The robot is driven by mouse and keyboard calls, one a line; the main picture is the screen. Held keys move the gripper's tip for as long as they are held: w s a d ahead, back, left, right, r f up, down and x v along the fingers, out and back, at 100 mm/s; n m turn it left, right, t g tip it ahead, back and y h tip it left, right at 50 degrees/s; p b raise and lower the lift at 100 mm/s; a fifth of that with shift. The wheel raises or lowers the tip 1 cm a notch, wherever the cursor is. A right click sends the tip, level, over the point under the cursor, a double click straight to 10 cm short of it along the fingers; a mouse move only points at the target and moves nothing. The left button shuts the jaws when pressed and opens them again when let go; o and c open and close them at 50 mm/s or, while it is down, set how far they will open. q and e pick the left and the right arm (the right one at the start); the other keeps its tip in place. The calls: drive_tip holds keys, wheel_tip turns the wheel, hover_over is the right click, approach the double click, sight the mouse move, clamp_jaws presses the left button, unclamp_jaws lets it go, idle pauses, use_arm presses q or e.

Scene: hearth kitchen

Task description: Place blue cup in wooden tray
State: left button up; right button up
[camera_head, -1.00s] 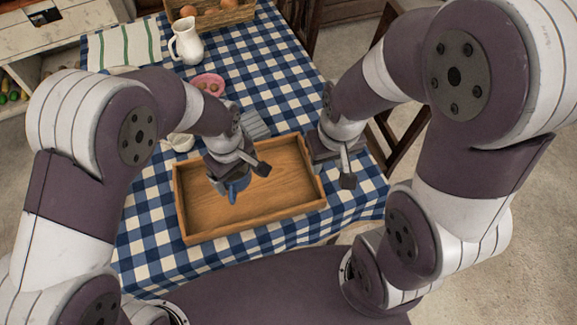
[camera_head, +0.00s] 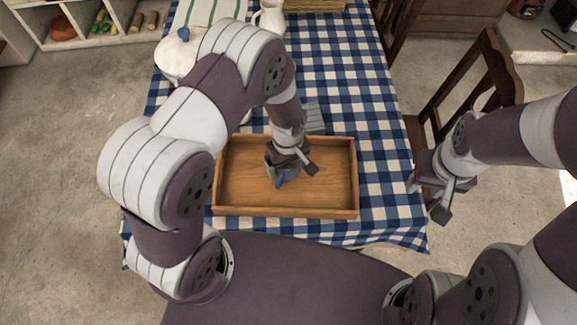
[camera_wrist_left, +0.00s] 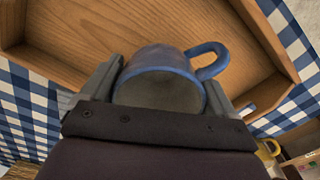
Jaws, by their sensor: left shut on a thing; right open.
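The wooden tray (camera_head: 320,197) lies on the checked tablecloth, near the table's front edge. My left gripper (camera_head: 285,172) is over the tray, left of its middle, shut on the blue cup (camera_head: 280,181). In the left wrist view the blue cup (camera_wrist_left: 165,82) sits between the two fingers, with its handle to the upper right and the tray floor (camera_wrist_left: 140,25) behind it. I cannot tell whether the cup touches the tray floor. My right gripper (camera_head: 427,200) is open and empty, off the table's right side.
A white lidded pot (camera_head: 178,55) and a white pitcher (camera_head: 269,17) stand at the back of the table. A grey slatted item (camera_head: 314,118) lies behind the tray. A wooden chair (camera_head: 470,95) stands to the right. Cloth right of the tray is clear.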

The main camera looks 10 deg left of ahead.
use_arm(q)
drive_tip(key=shift+f, duration=1.35)
drive_tip(key=shift+s+f, duration=0.1)
drive_tip(key=shift+f, duration=0.05)
drive_tip(key=o, duration=0.9)
wheel_tip(320, 180, up, 14)
drive_tip(key=s+a+r+m+t, duration=0.1)
drive_tip(key=s+a+r+m, duration=0.6)
drive_tip(key=s, duration=0.1)
drive_tip(key=shift+a+r+m+b, duration=0.3)
drive_tip(key=shift+a+r+m, duration=0.05)
drive_tip(key=shift+a+m, duration=0.05)
